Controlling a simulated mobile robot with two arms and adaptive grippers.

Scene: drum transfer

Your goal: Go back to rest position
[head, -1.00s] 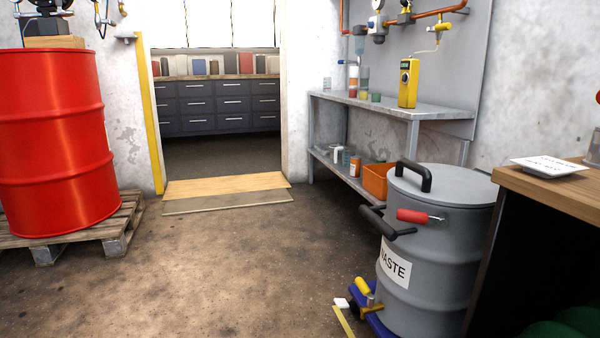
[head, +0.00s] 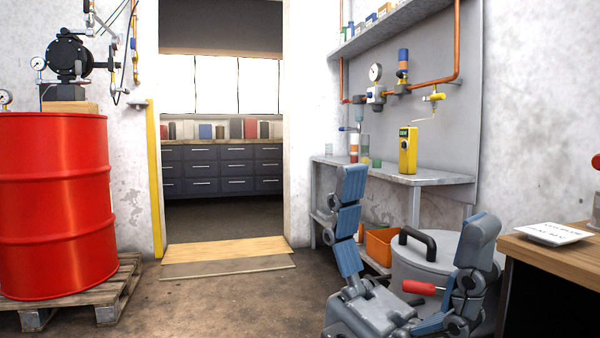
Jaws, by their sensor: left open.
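My left gripper (head: 416,200) is in the lower right of the head view. Its two blue-padded fingers are spread wide, pointing up, with nothing between them. It appears in front of the grey waste drum (head: 430,262) and hides much of its front, label included. The drum's lid with its black handle shows between the fingers. A red-handled tool (head: 420,287) shows just above the gripper's palm; I cannot tell what it rests on. My right gripper is not in view.
A red drum (head: 55,205) stands on a wooden pallet (head: 112,292) at left. A metal shelf (head: 400,176) holds a yellow meter (head: 408,150). A wooden workbench (head: 560,252) is at the right edge. The floor before the doorway ramp (head: 225,258) is clear.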

